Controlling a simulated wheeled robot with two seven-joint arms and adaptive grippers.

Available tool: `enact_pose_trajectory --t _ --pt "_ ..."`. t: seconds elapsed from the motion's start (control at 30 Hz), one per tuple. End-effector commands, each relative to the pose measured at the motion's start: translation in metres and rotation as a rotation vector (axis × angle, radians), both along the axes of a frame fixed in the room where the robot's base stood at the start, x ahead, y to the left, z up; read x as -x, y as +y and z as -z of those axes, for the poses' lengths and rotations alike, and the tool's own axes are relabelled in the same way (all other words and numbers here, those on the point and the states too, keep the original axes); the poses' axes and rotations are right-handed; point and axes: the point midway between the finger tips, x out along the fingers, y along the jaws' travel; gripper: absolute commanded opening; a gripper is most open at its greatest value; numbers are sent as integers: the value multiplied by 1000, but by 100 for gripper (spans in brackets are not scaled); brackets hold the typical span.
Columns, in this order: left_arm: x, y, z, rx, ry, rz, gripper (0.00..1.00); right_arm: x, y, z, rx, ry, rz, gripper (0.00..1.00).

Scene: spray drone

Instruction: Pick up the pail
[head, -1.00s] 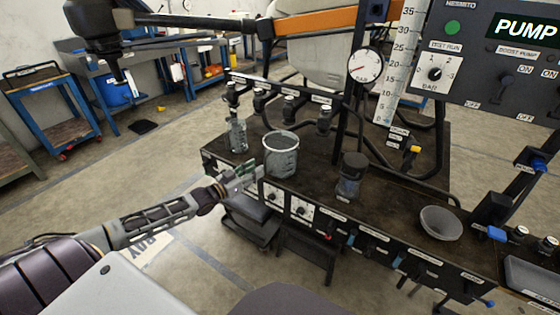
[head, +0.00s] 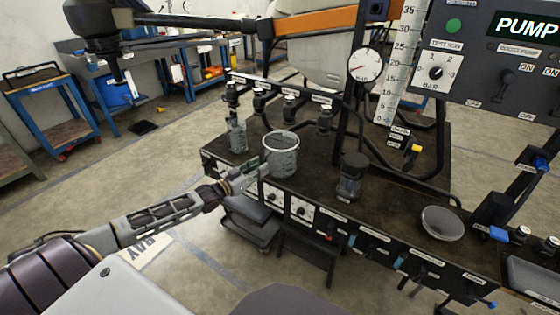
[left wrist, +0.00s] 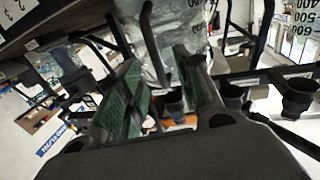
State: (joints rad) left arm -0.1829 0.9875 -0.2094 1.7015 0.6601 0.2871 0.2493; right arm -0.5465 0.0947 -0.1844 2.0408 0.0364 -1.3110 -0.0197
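The pail (head: 282,157) is a grey, see-through tub with measuring marks. It stands upright on the dark bench top, near its front left edge. My left gripper (head: 262,168) is at the pail's lower left side in the head view, with its fingertips overlapping the pail's outline; I cannot tell whether they touch it. In the left wrist view my left gripper (left wrist: 160,62) has its green-padded fingers apart. A clear, whitish surface (left wrist: 172,25) shows beyond and between them; it may be the pail. My right gripper is in neither view.
A clear bottle (head: 237,136) stands left of the pail, below a row of black nozzles (head: 289,107). A dark-lidded jar (head: 351,177) stands to its right. A grey bowl (head: 442,223) is farther right. The pump panel (head: 495,60) rises at the right.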

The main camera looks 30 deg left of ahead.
Motion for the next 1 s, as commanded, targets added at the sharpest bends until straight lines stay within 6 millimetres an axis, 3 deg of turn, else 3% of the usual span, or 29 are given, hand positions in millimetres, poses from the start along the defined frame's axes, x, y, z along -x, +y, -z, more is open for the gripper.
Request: enact_pose_trajectory --t 0.6,1.0 --pt "-32 -11 0 1 -3 0 35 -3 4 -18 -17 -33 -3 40" --pt "-37 -13 0 1 -1 0 35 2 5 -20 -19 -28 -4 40"
